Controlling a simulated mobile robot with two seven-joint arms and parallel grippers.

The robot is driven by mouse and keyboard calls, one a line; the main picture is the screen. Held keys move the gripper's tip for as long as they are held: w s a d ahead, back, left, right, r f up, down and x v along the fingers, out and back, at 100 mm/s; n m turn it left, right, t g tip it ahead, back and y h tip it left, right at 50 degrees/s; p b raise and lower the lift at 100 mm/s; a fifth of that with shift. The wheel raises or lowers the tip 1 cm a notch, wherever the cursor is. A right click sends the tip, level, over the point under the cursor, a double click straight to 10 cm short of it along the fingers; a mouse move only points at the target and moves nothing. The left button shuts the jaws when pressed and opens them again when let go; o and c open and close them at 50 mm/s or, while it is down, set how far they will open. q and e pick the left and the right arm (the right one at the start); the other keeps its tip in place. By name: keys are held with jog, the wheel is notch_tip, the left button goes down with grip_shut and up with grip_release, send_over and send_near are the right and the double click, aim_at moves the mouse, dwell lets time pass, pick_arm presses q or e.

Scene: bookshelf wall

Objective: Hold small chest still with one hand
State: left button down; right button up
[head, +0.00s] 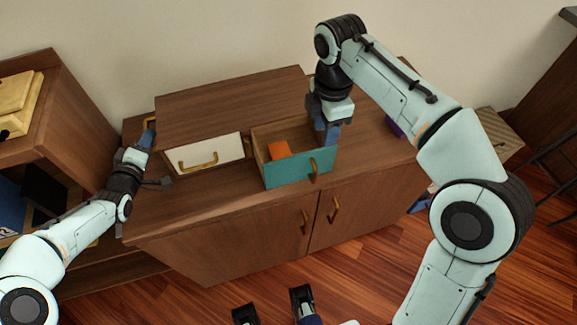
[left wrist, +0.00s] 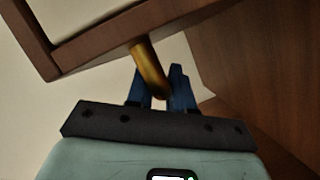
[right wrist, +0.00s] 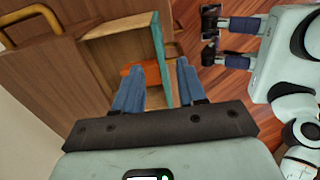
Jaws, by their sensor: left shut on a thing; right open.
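The small chest (head: 230,97) is a brown wooden box on top of a low cabinet. It has a closed white drawer (head: 204,154) and a pulled-out drawer with a teal front (head: 298,170). My left gripper (head: 150,137) is at the chest's left end, shut on its brass side handle, which also shows between the fingers in the left wrist view (left wrist: 148,66). My right gripper (head: 326,130) is open above the pulled-out drawer's right end. In the right wrist view, the teal panel (right wrist: 162,62) shows between its fingers; I cannot tell whether they touch it.
An orange object (head: 280,150) lies inside the pulled-out drawer. The low cabinet (head: 260,230) has two doors with brass handles. A purple object (head: 394,127) is on its top at the right. A wooden shelf unit (head: 55,130) stands close on the left.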

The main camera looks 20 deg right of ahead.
aim_at(321, 159)
notch_tip(321, 159, down, 12)
jog(key=shift+r, duration=0.1)
dwell(0.5)
grip_shut()
dwell(0.5)
